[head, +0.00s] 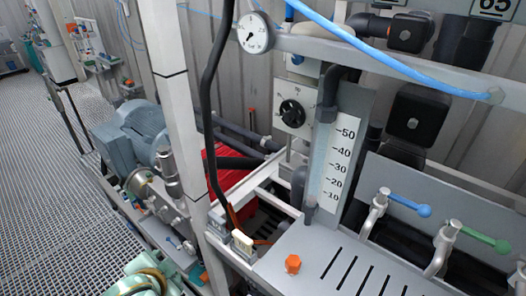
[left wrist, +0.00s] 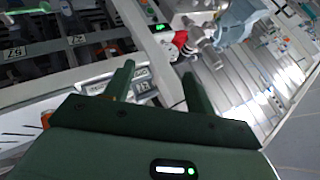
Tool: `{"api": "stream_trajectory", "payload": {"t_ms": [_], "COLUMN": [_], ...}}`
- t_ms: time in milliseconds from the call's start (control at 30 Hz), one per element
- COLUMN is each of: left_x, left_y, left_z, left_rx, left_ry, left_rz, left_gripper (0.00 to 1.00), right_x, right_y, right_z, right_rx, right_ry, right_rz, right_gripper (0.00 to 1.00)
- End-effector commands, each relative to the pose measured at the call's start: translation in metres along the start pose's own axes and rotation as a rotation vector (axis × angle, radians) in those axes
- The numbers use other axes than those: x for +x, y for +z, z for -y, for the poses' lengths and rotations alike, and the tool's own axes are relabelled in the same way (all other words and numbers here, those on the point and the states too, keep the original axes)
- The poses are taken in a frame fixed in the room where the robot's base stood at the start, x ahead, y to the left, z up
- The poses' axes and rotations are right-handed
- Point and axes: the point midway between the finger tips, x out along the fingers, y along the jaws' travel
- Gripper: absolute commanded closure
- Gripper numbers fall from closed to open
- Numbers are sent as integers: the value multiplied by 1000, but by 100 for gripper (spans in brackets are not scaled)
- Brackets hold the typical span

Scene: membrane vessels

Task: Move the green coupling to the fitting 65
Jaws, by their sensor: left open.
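A label reading 65 (head: 494,5) is cut by the top right edge of the head view. A black fitting (head: 462,45) sits just below it, partly out of frame. I cannot make out a green coupling for certain. A green-handled lever (head: 482,236) stands at the lower right, beside a blue-handled lever (head: 410,204). My left gripper (left wrist: 159,72) shows in the left wrist view with its two dark green fingers apart and nothing seen between them. My right gripper is in neither view.
A blue hose (head: 375,55) crosses in front of the upper panel. A black cable (head: 208,105) hangs beside a pale post (head: 170,75). A scaled gauge (head: 333,165) stands mid-panel, with an orange knob (head: 292,263) on the slotted plate below. Grating floor (head: 50,180) lies left.

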Motion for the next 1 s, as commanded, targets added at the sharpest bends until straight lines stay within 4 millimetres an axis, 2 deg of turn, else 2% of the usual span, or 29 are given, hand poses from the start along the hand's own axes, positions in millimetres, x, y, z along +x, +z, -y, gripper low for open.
{"api": "stream_trajectory", "payload": {"t_ms": [33, 200, 567, 767, 900, 1000], "left_x": [-14, -48, -127, -187, -239, -279], "left_y": [-21, -85, -227, -299, -342, -367], "left_z": [19, 62, 133, 164, 181, 191], "left_rx": [7, 46, 212, 362, 493, 597], "left_ry": [-19, -60, -141, -203, -259, -309], "left_rz": [-39, -177, -525, -715, -834, -905], "left_gripper": [45, 45, 45, 45, 45, 45], "right_x": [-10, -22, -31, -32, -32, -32], "right_y": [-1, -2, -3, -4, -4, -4], "right_z": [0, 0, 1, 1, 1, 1], "right_rx": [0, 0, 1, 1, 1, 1], "right_ry": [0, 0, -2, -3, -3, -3], "right_rz": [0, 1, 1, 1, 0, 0], "right_gripper": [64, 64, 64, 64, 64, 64]}}
